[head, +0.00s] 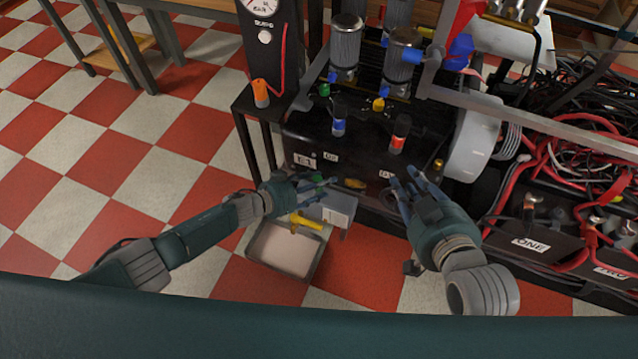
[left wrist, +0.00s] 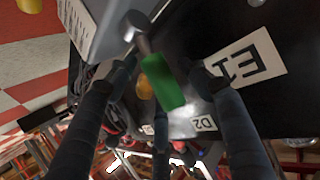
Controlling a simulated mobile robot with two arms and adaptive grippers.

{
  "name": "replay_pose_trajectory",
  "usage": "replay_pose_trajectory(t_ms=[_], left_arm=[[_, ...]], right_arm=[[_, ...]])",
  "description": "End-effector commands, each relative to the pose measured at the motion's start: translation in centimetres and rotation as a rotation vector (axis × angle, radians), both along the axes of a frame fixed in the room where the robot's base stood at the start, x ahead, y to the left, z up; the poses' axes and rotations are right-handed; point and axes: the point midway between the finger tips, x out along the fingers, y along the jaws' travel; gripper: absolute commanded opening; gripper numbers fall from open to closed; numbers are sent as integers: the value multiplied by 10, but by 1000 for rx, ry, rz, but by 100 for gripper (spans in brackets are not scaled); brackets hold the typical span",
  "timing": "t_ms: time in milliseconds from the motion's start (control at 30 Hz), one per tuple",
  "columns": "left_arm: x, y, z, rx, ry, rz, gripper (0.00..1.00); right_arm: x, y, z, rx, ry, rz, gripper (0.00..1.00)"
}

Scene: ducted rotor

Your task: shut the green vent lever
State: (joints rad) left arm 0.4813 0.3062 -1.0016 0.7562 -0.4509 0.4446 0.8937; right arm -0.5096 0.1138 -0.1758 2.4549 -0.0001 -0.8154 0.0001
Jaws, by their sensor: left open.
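The green vent lever (left wrist: 163,82) shows in the left wrist view as a green grip on a short metal stem, against a black panel. My left gripper (head: 312,183) is open, with its fingers spread on both sides of the green grip. I cannot tell whether any finger touches it. In the head view only a small bit of green (head: 319,178) shows between these fingers; the rest is hidden. My right gripper (head: 408,188) has its fingers spread and empty, in front of the black panel, to the right of the left one.
A yellow lever (head: 355,184) sits just right of the green one. A yellow tap (head: 306,222) stands above a pale tray (head: 283,252) on the floor. Blue (head: 339,127) and red (head: 399,134) handles stand on the black unit.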

Motion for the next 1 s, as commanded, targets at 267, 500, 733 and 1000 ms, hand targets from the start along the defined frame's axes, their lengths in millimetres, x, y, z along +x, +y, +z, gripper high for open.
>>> replay_pose_trajectory(t_ms=[267, 500, 733, 1000], left_arm=[[-10, 13, 6, 0, 0, -1, 51], [-30, 36, 20, 3, 0, -1, 51], [-43, 53, 30, 1, 0, 1, 51], [-47, 56, 33, 0, 0, 0, 51]], right_arm=[[0, 0, 1, 0, -2, 0, 25], [0, 0, 0, 0, -1, 0, 25], [0, 0, 0, 0, -1, 0, 25], [0, 0, 0, 0, 0, 0, 25]])
